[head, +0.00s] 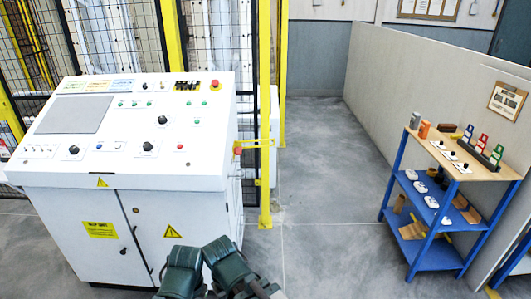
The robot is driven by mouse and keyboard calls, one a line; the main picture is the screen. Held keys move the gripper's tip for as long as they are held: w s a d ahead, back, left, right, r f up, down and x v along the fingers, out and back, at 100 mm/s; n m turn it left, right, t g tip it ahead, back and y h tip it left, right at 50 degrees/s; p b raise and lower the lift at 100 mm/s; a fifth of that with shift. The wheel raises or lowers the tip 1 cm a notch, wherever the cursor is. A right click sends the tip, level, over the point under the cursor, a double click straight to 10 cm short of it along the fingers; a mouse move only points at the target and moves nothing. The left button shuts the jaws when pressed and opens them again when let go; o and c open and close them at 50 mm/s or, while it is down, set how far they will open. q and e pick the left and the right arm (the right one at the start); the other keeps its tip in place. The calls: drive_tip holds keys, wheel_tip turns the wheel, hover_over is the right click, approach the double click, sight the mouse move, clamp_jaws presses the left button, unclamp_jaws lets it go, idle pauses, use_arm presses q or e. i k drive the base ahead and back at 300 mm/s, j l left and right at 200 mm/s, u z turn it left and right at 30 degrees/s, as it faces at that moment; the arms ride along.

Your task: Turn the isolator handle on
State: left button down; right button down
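A small red knob or handle (238,151) with yellow around it shows at the right side of the white control console (150,182). It is small in the head view, and I cannot tell for sure that it is the isolator handle or which way it is turned. Two dark green end parts of my arms show at the bottom edge, my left gripper (181,268) and my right gripper (224,260). They are close together in front of the console's lower doors, apart from the red knob. No fingers can be made out, and nothing shows held in them.
The console's sloped top has black rotary knobs, buttons and a red emergency stop (214,85). A yellow post (265,190) and mesh fence stand beside and behind it. A blue shelf rack (440,229) stands at right along a grey partition (420,85). The floor between is clear.

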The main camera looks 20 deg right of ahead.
sight(238, 150)
drive_tip(key=k+l, duration=0.1)
drive_tip(key=l, duration=0.35)
drive_tip(key=k+l+z, duration=0.1)
drive_tip(key=l, duration=0.4)
drive_tip(key=i+l, duration=0.65)
drive_tip(key=i+l+u, duration=0.1)
drive_tip(key=i+l, duration=1.2)
drive_tip(key=l, duration=0.15)
drive_tip(key=u, duration=0.05)
